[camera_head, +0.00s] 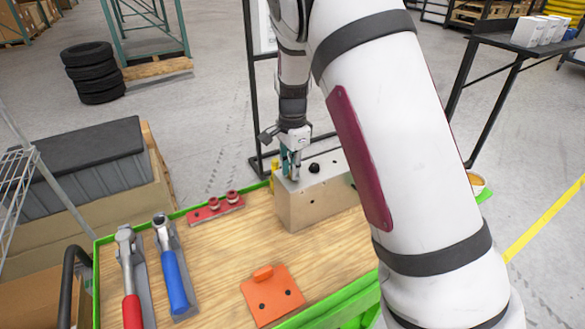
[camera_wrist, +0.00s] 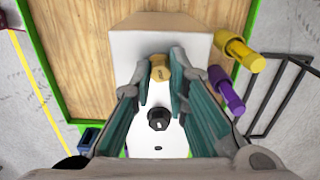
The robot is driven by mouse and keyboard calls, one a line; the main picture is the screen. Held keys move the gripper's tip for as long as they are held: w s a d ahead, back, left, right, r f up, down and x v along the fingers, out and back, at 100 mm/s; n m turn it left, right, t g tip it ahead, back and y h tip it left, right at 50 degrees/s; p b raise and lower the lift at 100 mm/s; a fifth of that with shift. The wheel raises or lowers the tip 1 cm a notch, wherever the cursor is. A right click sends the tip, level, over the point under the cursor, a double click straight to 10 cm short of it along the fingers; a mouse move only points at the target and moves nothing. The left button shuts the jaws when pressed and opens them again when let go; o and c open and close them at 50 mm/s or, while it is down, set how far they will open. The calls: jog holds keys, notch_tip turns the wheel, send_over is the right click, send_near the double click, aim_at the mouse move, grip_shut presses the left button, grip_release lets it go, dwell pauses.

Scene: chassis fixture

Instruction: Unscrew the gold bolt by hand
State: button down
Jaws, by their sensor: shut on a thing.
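The gold bolt (camera_wrist: 160,69) stands on the top of the pale chassis block (camera_head: 310,203) and shows between my fingertips in the wrist view. My gripper (camera_head: 290,166) points down at the block's left end in the head view and hides the gold bolt there. Its two teal-padded fingers (camera_wrist: 161,72) are shut on the gold bolt, one on each side. A black bolt (camera_wrist: 158,120) sits on the same block behind the gold one, between the fingers in the wrist view; it also shows on top of the block in the head view (camera_head: 314,168).
Yellow (camera_wrist: 238,50) and purple (camera_wrist: 226,90) bolt-like pieces stand beside the block. The green-edged wooden table (camera_head: 215,255) holds a red plate (camera_head: 215,208), an orange plate (camera_head: 272,294), a red-handled tool (camera_head: 131,300) and a blue-handled tool (camera_head: 173,275). Bare wood lies between them.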

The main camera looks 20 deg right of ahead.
jog(key=n, duration=0.4)
jog(key=shift+f+b, duration=0.1)
jog(key=shift+b, duration=0.2)
jog(key=n, duration=0.4)
jog(key=shift+n, duration=0.3)
jog(key=n, duration=0.4)
jog(key=shift+b, duration=0.4)
jog(key=shift+n, duration=1.1)
jog(key=shift+n, duration=0.9)
jog(key=n, duration=0.6)
jog(key=shift+r, duration=0.25)
jog(key=n+p, duration=0.1)
jog(key=n, duration=0.3)
jog(key=shift+s, duration=0.1)
jog(key=shift+n, duration=1.5)
